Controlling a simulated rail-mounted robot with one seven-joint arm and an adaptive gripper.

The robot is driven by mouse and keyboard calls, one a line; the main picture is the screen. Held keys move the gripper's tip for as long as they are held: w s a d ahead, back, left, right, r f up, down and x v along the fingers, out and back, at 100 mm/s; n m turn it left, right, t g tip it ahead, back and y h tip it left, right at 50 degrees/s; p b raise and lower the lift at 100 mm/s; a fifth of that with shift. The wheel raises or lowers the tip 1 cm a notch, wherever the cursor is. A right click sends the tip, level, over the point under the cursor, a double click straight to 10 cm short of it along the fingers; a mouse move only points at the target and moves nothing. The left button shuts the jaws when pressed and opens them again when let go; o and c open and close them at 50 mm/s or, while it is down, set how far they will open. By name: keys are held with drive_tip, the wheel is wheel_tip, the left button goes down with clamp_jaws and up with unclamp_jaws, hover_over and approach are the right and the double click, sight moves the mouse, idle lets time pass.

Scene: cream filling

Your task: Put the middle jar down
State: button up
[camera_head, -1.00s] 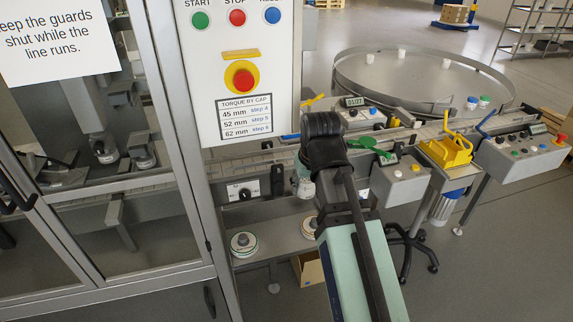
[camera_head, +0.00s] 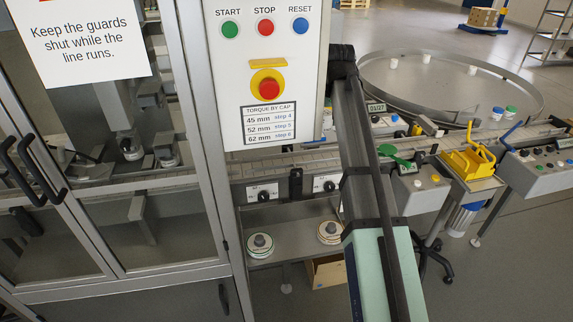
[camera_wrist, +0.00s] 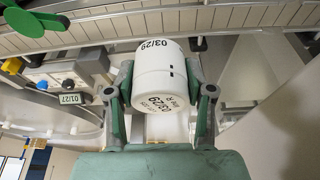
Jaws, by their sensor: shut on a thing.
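A white jar (camera_wrist: 160,74) with black print "03/29" fills the middle of the wrist view. My gripper (camera_wrist: 160,92) is shut on it, with a green-padded finger on each side. The jar looks tilted in the picture, and the conveyor (camera_wrist: 230,18) runs behind it along the top. I cannot tell whether the jar touches anything besides the fingers. In the head view my gripper and the held jar are hidden behind my arm and the control panel. No other jar is clear close to the held one.
The control panel (camera_head: 268,130) stands left of my arm. The conveyor (camera_head: 295,163) passes behind the arm towards the round table (camera_head: 450,85). A green handle (camera_head: 394,154) and yellow fixture (camera_head: 468,162) stand right. Two round pieces (camera_head: 260,246) (camera_head: 331,232) sit on the lower shelf.

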sight(315, 153)
drive_tip(key=w+a+r, duration=0.1)
drive_tip(key=w+r, duration=0.1)
drive_tip(key=w, duration=0.5)
drive_tip(key=shift+n, duration=0.4)
drive_tip(key=f+p, duration=0.2)
drive_tip(key=f, duration=0.8)
drive_tip(key=f+p, duration=0.2)
drive_tip(key=f, duration=0.7)
drive_tip(key=shift+s+f+p, duration=0.2)
drive_tip(key=shift+f+p, duration=0.2)
drive_tip(key=shift+f, duration=0.1)
drive_tip(key=shift+f, duration=0.1)
drive_tip(key=o, duration=1.3)
drive_tip(key=b+v, duration=0.2)
drive_tip(key=v, duration=1)
drive_tip(key=shift+r+b, duration=0.2)
drive_tip(key=shift+b, duration=0.15)
